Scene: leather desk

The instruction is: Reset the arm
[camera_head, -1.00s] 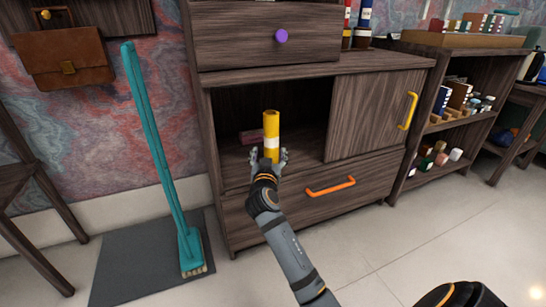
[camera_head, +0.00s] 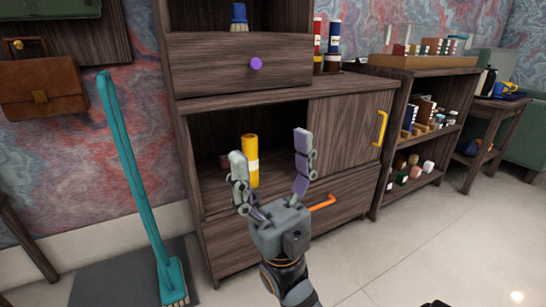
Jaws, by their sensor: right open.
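My right gripper (camera_head: 272,165) is raised in front of the wooden cabinet (camera_head: 245,112), with its two fingers spread wide and nothing between them. A yellow cylinder with a pale band (camera_head: 250,163) stands upright inside the cabinet's open compartment, behind the gripper. The left finger overlaps part of the cylinder in the view, and the cylinder's lower end is partly hidden. My left gripper is not in view.
A sliding door with a yellow handle (camera_head: 381,128) covers the compartment's right side. A drawer with an orange handle (camera_head: 322,202) is below. A teal broom (camera_head: 134,175) leans at the left. A shelf unit (camera_head: 420,72) stands at the right. The floor to the right is clear.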

